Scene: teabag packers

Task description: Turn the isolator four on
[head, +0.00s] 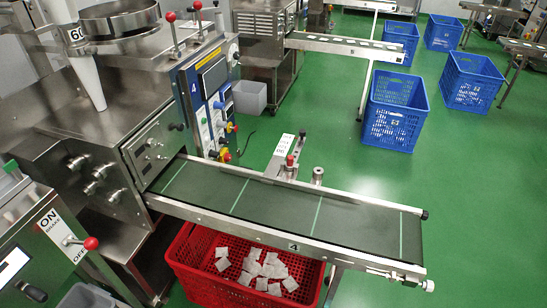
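The packing machine (150,100) at the left bears a blue control panel (205,95) marked 4. Small coloured knobs and buttons run down the panel. A red and yellow knob (226,155) sits low on it; it is too small to tell its setting. No part is readably named isolator. At the lower left, a lever with a red ball (91,243) stands beside a white ON/OFF plate (62,237); its ball is nearer the OFF end. Neither of my grippers is in view.
A conveyor belt (270,208) marked 4 runs rightward from the machine. A red crate (200,285) with several white teabags stands below it. Blue crates (394,125) stand on the green floor (480,190), which is clear at the right. A grey bin (249,98) stands behind the panel.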

